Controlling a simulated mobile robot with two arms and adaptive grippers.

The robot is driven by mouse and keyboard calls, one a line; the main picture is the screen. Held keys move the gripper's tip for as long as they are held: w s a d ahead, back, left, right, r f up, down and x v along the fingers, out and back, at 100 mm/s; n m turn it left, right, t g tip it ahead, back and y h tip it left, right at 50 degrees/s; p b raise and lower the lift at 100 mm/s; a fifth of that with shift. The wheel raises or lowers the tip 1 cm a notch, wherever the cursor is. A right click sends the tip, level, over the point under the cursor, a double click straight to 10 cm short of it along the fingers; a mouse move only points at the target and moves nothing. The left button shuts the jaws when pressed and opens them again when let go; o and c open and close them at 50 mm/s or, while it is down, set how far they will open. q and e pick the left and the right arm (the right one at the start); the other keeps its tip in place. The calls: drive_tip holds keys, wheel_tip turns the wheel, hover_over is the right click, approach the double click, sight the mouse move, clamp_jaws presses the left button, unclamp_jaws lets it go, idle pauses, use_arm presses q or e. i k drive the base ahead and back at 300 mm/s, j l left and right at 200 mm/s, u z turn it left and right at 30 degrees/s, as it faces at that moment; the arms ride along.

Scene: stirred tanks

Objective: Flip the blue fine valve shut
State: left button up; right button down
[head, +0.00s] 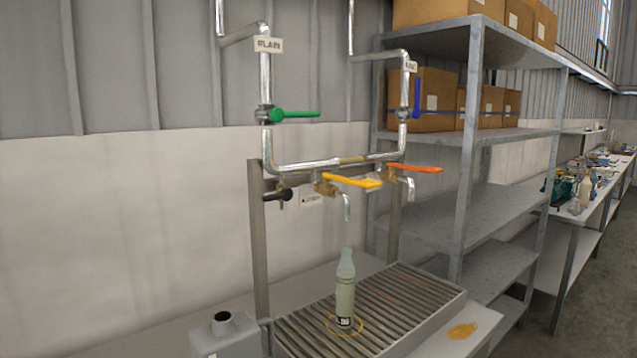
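The blue valve handle (417,97) is on the right vertical pipe, in the upper right of the head view. It points upright, along its pipe, beside the valve body (403,114). A small tag (410,66) hangs above it, its lettering too small to read surely. The green valve handle (297,114) on the left pipe lies level, across its pipe, below a tag reading PLAIN (268,44). Neither of my grippers shows in the head view, and nothing touches the blue handle.
Yellow (357,181) and orange (418,169) tap handles sit below the pipes. A pale green bottle (345,290) stands upright on the slatted drain tray (425,290). A grey canister (225,335) is at the lower left. Metal shelving (472,130) with boxes stands close behind on the right.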

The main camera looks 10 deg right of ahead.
sight(417, 95)
drive_tip(key=i+l+z, duration=0.25)
drive_tip(key=i+l, duration=0.35)
drive_tip(key=i+l+z, duration=0.25)
drive_tip(key=i+l, duration=0.25)
drive_tip(key=i, duration=0.1)
